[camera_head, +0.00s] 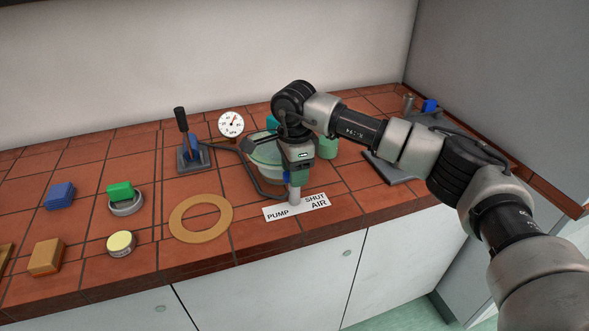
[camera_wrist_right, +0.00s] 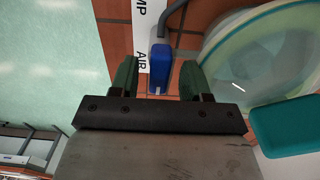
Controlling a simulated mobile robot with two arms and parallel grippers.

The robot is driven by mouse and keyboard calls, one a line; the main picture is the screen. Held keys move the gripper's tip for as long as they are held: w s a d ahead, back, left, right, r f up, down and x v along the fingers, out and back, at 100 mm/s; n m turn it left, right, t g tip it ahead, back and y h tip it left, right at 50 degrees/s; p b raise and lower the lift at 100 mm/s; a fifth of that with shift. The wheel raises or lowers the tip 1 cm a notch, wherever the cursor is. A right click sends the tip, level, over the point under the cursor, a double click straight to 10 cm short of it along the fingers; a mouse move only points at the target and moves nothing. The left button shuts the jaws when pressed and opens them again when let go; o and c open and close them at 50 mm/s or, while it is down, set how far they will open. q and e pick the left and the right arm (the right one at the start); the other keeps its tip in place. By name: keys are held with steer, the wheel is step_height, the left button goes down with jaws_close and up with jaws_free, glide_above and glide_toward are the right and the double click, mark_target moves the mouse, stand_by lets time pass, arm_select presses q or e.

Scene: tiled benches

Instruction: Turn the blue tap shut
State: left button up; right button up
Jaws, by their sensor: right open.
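The blue tap handle (camera_wrist_right: 160,64) shows in the right wrist view as a blue block between my right gripper's two green fingers, beside the white label. The white label (camera_head: 283,212) reads PUMP, SHUT and AIR and lies in front of the tap. My left gripper is not in view.
A lever stand (camera_head: 190,150) and a dial gauge (camera_head: 231,124) are further left. A tan ring (camera_head: 201,219) lies flat left of the label.

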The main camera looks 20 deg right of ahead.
steer(key=shift+r, duration=0.1)
step_height(320, 180, up, 11)
steer(key=b, duration=0.1)
stand_by(0.3)
steer(key=shift+f, duration=0.2)
